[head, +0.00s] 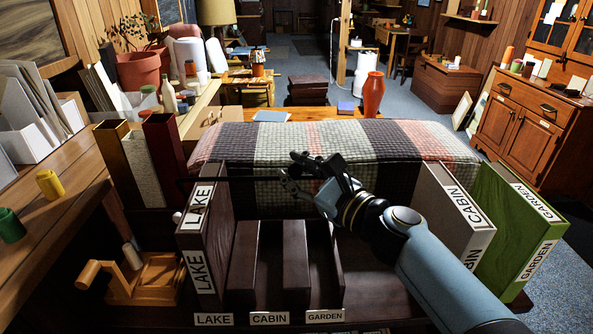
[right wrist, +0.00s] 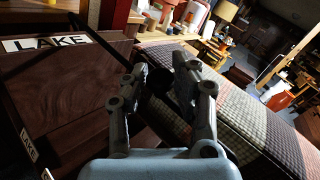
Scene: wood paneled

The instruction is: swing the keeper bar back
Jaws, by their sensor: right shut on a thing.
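The keeper bar (head: 245,178) is a thin dark bar. In the head view it runs level from the brown LAKE panel (head: 207,235) to my right gripper, in front of the plaid blanket. My right gripper (head: 291,180) is shut on the bar near its right end; the fingers hide that end. In the right wrist view the gripper (right wrist: 162,78) shows its two fingers close around a dark piece, with the LAKE panel (right wrist: 65,85) to the left. My left gripper is not in view.
A rack with dark dividers (head: 295,255) and LAKE, CABIN and GARDEN labels lies below the bar. The pale CABIN binder (head: 440,205) and green GARDEN binder (head: 515,215) stand at right. The plaid blanket (head: 330,145) lies behind. A wooden crank device (head: 150,275) is at lower left.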

